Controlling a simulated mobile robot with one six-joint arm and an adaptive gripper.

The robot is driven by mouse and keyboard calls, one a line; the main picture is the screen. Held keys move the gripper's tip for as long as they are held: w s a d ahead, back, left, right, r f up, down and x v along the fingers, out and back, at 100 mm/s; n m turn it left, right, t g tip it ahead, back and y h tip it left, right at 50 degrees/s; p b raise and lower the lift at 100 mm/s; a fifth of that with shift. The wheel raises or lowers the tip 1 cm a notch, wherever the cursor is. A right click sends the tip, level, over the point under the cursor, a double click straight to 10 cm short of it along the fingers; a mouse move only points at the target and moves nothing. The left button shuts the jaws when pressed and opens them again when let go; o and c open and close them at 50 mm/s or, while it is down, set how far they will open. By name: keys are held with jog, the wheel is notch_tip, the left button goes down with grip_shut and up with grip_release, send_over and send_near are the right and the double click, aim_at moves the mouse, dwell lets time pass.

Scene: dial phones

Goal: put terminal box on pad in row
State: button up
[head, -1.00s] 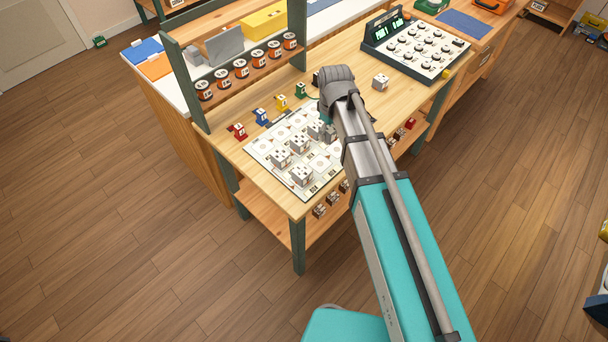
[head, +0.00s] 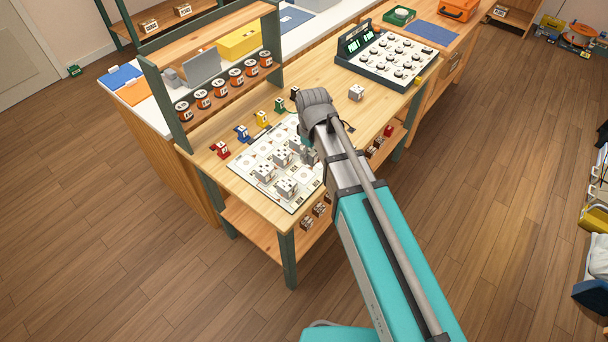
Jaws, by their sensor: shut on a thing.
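A white pad board (head: 246,157) printed with rows of squares lies on the near part of the wooden bench. White terminal boxes with dark dots stand on it: one at the left (head: 264,172), one behind it (head: 282,156) and one near the front edge (head: 287,188). Another white box (head: 356,92) stands alone farther back on the bench. My gripper (head: 309,156) is low over the right side of the pad board, shut on what looks like a terminal box (head: 296,143). My arm hides much of that box and the pads beside it.
Red, blue, yellow, green and black small blocks (head: 262,118) line the pad board's back edge. A shelf with orange-brown spools (head: 219,89) rises behind. A dial console (head: 390,60) sits at the bench's far end. More small boxes (head: 307,222) stand on the lower shelf.

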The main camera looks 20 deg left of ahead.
jog(key=s+d, duration=0.5)
jog(key=d, duration=0.3)
jog(key=shift+s+d+r+p, duration=0.25)
jog(key=shift+d+r+p, duration=0.1)
jog(key=shift+r, duration=0.1)
jog(key=b, duration=0.4)
send_near(304, 175)
jog(key=s+d, duration=0.1)
jog(key=d+r, duration=0.1)
jog(key=s+d, duration=0.1)
jog(key=d, duration=0.1)
jog(key=shift+s+r, duration=0.25)
jog(key=shift+s, duration=0.1)
jog(key=a+f+b, duration=0.1)
jog(key=w+f+b, duration=0.1)
jog(key=b, duration=0.1)
jog(key=a+f+b, duration=0.1)
jog(key=f, duration=0.1)
jog(key=shift+w+a, duration=0.3)
jog(key=shift+w+a+f+b, duration=0.25)
jog(key=shift+a+f+b, duration=0.1)
jog(key=shift+b, duration=0.15)
jog(key=shift+f, duration=0.1)
jog(key=shift+w+a+f+b, duration=0.25)
jog(key=shift+a+f+b, duration=0.1)
jog(key=shift+f+b, duration=1.6)
jog(key=shift+b, duration=0.05)
